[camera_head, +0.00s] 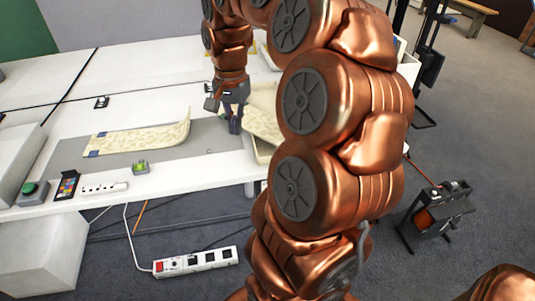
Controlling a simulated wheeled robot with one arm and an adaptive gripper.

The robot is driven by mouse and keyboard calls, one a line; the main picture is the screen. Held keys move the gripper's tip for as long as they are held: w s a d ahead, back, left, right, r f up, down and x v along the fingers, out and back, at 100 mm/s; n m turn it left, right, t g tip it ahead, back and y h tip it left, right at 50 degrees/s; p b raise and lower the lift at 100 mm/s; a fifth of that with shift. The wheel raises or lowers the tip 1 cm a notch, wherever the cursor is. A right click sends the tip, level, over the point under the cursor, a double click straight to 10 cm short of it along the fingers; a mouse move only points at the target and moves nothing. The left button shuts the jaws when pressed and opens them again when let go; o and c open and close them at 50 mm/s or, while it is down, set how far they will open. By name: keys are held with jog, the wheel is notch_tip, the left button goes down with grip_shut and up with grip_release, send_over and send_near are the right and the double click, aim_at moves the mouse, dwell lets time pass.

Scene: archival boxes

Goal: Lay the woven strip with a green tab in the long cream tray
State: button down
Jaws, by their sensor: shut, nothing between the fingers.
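A long cream tray (260,152) stands at the right end of the white table, its right part hidden behind my copper arm. A pale patterned woven strip (265,128) shows inside it, partly hidden by the arm; I see no green tab on its visible part. Another pale woven strip (140,140) lies on the grey mat to the left, curling up at its right end, with a dark blue tab (95,153) at its left end. My gripper (234,124) points down beside the tray's left edge, shut and empty.
A white box (18,160) is at left. The mat between strip and tray is clear.

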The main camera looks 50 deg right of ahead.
jog(key=d+f+m+b, duration=0.2)
jog(key=d+f+m, duration=0.25)
jog(key=d, duration=0.65)
jog(key=shift+m, duration=0.25)
jog(key=f, duration=0.6)
jog(key=s+f, duration=0.1)
jog(key=f, duration=0.2)
jog(key=shift+d, duration=0.1)
